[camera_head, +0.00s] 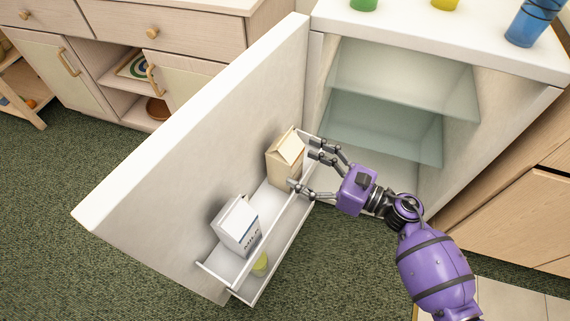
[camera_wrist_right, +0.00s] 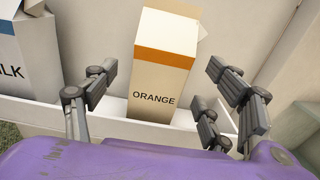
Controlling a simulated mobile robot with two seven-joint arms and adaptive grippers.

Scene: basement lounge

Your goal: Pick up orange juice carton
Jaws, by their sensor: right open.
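The orange juice carton (camera_head: 284,164) is cream coloured with a gabled top and stands upright in the door shelf of the open fridge. In the right wrist view the carton (camera_wrist_right: 160,75) shows an orange band and the word ORANGE. My right gripper (camera_head: 302,169) is open at the carton's right side in the head view, its fingers pointing at it. In the wrist view its fingers (camera_wrist_right: 165,95) lie to either side of the carton's lower part, with gaps on both sides. My left gripper is not in view.
The fridge door (camera_head: 190,140) stands wide open. Glass shelves (camera_head: 395,90) inside look empty. Cups, including a blue one (camera_head: 530,22), stand on top.

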